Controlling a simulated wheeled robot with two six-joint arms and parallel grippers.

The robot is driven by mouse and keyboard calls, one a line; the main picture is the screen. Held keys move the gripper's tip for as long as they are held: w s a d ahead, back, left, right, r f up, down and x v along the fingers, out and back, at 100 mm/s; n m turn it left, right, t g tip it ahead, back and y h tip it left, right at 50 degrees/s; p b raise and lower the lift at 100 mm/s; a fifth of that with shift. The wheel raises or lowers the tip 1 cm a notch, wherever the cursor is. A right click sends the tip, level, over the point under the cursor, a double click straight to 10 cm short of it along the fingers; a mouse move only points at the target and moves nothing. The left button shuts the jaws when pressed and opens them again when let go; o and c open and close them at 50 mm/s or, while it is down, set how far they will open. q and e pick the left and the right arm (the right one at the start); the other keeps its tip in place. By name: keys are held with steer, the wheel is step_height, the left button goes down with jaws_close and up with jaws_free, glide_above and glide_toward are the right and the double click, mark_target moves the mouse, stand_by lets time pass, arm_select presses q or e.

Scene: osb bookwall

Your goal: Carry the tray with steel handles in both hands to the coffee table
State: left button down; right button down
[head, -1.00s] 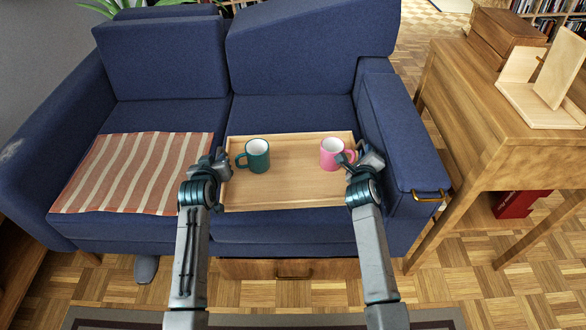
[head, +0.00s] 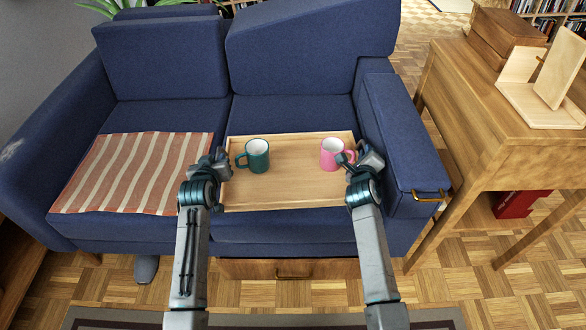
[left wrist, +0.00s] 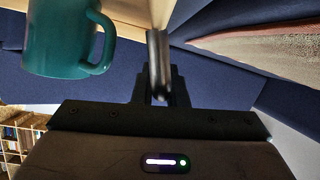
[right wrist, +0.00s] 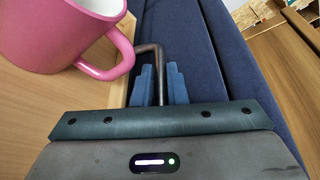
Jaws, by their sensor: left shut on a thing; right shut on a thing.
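The wooden tray (head: 290,188) is level at the right seat of the blue sofa; I cannot tell whether it touches the cushion. A teal mug (head: 257,156) stands upright on its left part and a pink mug (head: 332,154) on its right part. My left gripper (head: 222,164) is shut on the left steel handle (left wrist: 158,62). My right gripper (head: 352,160) is shut on the right steel handle (right wrist: 150,48). The pink mug (right wrist: 60,35) is close to my right fingers in the right wrist view. The coffee table is not clearly in view.
A striped blanket (head: 135,172) covers the left sofa seat. The sofa's right arm (head: 398,135) rises close beside my right gripper. A wooden desk (head: 480,85) with a box and a wooden stand is at the right. Parquet floor and a rug edge (head: 260,318) lie in front.

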stand_by(0.4)
